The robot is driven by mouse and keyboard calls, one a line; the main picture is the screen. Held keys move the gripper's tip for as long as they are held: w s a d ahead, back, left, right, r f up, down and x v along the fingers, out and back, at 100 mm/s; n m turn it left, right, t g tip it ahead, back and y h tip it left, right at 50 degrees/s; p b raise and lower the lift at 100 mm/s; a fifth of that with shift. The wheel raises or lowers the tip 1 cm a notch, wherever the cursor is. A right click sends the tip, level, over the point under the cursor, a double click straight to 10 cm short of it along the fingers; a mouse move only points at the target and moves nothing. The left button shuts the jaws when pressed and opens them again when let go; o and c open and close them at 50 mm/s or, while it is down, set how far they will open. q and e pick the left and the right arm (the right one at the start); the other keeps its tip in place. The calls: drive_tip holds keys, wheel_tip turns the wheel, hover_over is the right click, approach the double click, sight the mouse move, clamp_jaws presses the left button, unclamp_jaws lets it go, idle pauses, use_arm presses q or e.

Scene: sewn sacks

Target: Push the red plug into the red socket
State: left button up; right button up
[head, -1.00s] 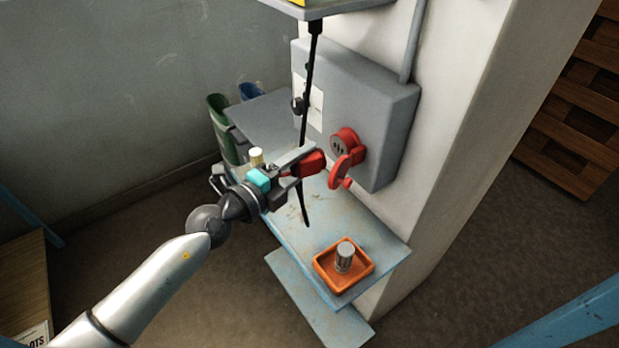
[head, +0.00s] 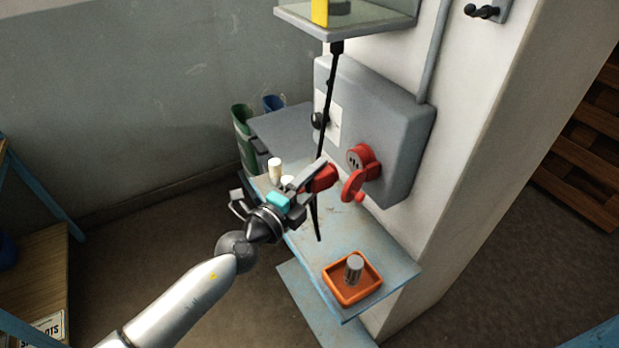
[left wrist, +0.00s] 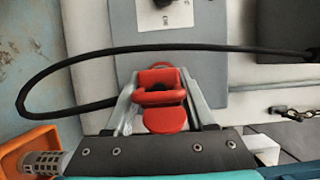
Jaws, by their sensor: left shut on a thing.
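My left gripper (head: 312,180) is shut on the red plug (head: 325,177), in front of the grey wall box. The red socket (head: 359,158) is on the box's front, up and right of the plug, with its red flap (head: 353,186) hanging open below. In the head view a gap shows between plug and socket; they are apart. In the left wrist view the plug (left wrist: 165,118) sits between both fingers; I cannot tell the socket apart behind it. My right gripper is not in view.
A black cable (head: 327,110) hangs past the gripper and loops across the left wrist view. The grey box (head: 400,130) is on a white pillar. Below, a blue shelf (head: 385,262) carries an orange tray (head: 342,293) with a metal cylinder (head: 354,269).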

sight(332, 171)
use_arm(q)
drive_tip(key=shift+w+d+r, duration=0.1)
drive_tip(key=shift+w+d, duration=0.45)
drive_tip(key=shift+d, duration=0.2)
drive_tip(key=shift+w+d, duration=0.5)
drive_tip(key=shift+d, duration=0.25)
drive_tip(key=shift+w+d, duration=0.15)
drive_tip(key=shift+d, duration=0.05)
drive_tip(key=shift+w+d, duration=0.3)
drive_tip(key=shift+d, duration=0.1)
idle(1.4)
drive_tip(key=o, duration=1.3)
drive_tip(key=shift+o, duration=0.2)
